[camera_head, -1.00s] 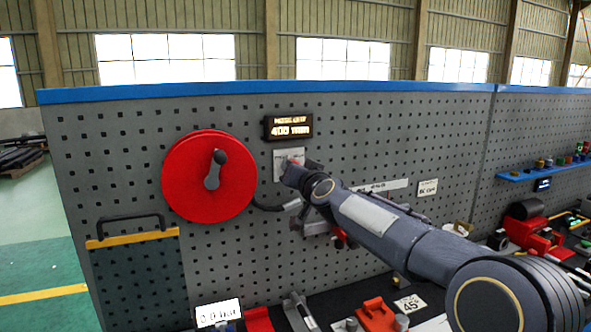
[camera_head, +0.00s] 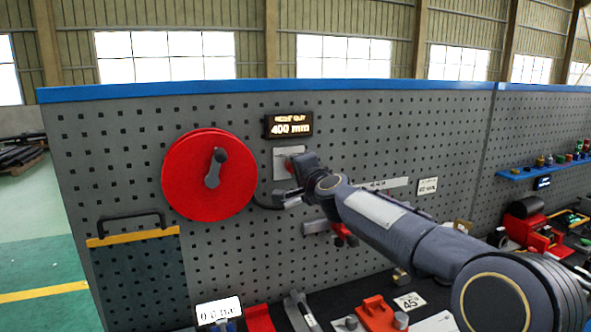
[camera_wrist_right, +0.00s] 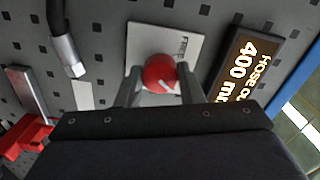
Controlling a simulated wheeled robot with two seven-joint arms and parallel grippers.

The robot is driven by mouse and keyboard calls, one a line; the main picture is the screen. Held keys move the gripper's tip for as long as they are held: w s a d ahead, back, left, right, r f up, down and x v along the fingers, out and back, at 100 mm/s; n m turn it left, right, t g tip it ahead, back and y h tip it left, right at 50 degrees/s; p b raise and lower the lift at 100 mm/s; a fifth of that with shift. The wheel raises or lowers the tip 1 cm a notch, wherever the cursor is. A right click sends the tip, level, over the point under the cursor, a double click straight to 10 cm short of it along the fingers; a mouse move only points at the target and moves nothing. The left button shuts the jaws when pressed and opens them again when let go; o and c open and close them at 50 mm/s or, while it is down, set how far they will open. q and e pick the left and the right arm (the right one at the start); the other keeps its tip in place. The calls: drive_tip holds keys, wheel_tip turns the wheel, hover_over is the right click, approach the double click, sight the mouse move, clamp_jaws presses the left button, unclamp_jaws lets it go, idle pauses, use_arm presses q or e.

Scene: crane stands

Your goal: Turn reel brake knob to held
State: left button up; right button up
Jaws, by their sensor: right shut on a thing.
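The reel brake knob (camera_wrist_right: 160,74) is a round red knob with a white pointer mark, on a light square plate (camera_wrist_right: 150,42) with small lettering in the right wrist view. My right gripper (camera_wrist_right: 159,88) is shut on the knob, a finger on each side. In the head view the plate (camera_head: 281,163) shows just left of my right gripper (camera_head: 293,168), which hides most of the knob. The red hose reel (camera_head: 185,190) with a dark crank handle hangs to the left. My left gripper is not in view.
A lit display (camera_head: 289,125) reading 400 mm sits just above the plate. A hose end (camera_wrist_right: 67,55) is close to the gripper. The pegboard above the reel is clear.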

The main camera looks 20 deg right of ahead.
drive_tip(key=shift+f+m, duration=0.1)
drive_tip(key=shift+m, duration=0.4)
drive_tip(key=o, duration=1)
drive_tip(key=s, duration=0.7)
drive_tip(key=shift+s+a, duration=0.2)
drive_tip(key=shift+s, duration=0.2)
drive_tip(key=shift+s, duration=0.1)
